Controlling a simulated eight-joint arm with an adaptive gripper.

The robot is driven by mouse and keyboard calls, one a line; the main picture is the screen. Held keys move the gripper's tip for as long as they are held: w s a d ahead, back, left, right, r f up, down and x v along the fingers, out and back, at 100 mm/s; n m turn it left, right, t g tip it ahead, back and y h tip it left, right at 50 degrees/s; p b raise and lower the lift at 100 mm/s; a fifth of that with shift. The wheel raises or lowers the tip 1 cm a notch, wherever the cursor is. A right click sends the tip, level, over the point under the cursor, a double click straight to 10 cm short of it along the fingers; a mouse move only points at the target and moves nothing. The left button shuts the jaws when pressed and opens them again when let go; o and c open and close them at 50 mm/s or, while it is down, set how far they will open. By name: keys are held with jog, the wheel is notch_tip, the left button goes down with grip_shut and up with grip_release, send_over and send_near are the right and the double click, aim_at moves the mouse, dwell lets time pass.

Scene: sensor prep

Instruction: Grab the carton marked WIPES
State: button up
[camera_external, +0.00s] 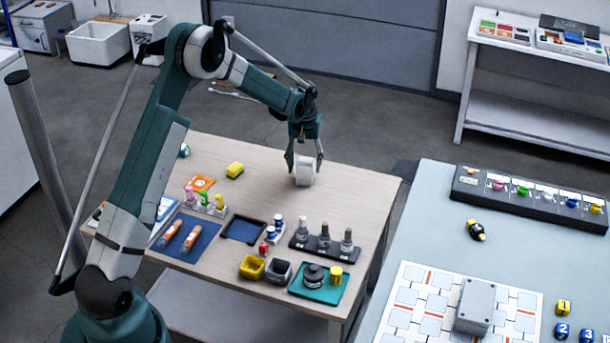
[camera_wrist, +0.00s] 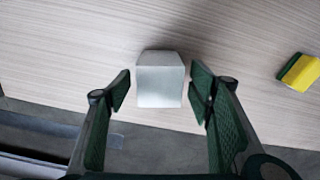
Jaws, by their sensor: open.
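A small white carton (camera_external: 304,173) stands on the wooden table near its far right edge. No marking can be read on it in either view. In the wrist view the carton (camera_wrist: 160,80) sits just ahead of and between the two green finger pads. My gripper (camera_external: 304,161) points down at the carton, with one finger to each side of it. In the wrist view my gripper (camera_wrist: 162,88) is open, with a gap between each pad and the carton.
A yellow and green sponge (camera_wrist: 299,72) lies right of the carton in the wrist view and left of it in the external view (camera_external: 235,169). A black rack of bottles (camera_external: 323,245) stands nearer the camera. The wood around the carton is clear.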

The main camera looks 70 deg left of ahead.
aim_at(305, 172)
jog(key=shift+f+b, duration=0.3)
jog(key=shift+f, duration=1.8)
jog(key=shift+c, duration=0.3)
jog(key=c, duration=0.9)
